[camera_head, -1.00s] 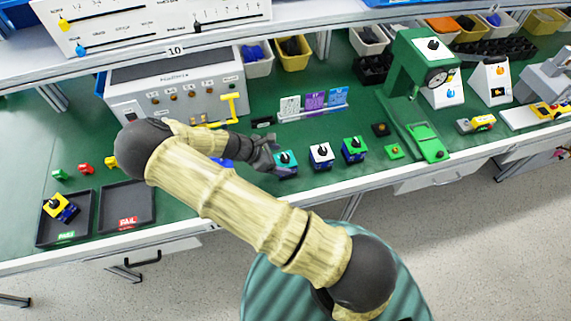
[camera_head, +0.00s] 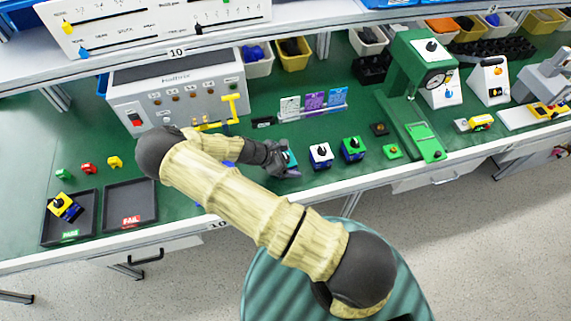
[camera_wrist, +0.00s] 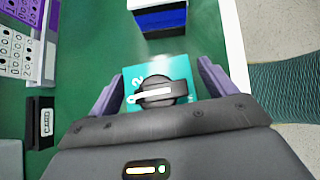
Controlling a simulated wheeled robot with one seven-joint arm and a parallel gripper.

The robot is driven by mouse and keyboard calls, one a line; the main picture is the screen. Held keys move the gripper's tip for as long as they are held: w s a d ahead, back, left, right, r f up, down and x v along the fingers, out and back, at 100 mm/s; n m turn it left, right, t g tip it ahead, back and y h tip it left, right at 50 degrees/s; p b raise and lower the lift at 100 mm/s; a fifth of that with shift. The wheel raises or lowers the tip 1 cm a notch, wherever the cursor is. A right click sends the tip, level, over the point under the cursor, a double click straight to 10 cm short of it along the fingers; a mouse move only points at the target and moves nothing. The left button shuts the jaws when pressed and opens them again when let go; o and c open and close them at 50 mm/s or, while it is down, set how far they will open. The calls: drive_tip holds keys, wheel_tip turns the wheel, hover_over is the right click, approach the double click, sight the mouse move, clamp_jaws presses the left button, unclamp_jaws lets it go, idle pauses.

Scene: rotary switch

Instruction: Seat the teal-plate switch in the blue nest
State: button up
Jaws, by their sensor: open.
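The teal-plate switch (camera_head: 292,159) stands on the green bench, left of a white-plate switch, partly covered by my gripper (camera_head: 284,159) in the head view. In the wrist view the teal plate (camera_wrist: 134,75) with its black knob and white pointer lies between the two purple fingers of my gripper (camera_wrist: 160,78). The fingers are apart, one on each side, with green bench showing at the gaps. A blue patch (camera_head: 228,163) shows behind my arm; it is mostly hidden and I cannot tell whether it is the blue nest.
The white-plate switch (camera_head: 321,154) and a green-plate switch (camera_head: 353,148) stand to the right. A grey test box (camera_head: 180,92) with a yellow lever (camera_head: 232,108) is behind my arm. The PASS tray (camera_head: 82,228) holds a yellow-plate switch; the FAIL tray (camera_head: 143,193) is empty.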

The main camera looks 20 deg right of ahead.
drive_tip(key=c, duration=1.2)
drive_tip(key=shift+r, duration=0.15)
wheel_tip(320, 180, up, 10)
drive_tip(key=shift+f+b, duration=0.1)
drive_tip(key=shift+b, duration=0.85)
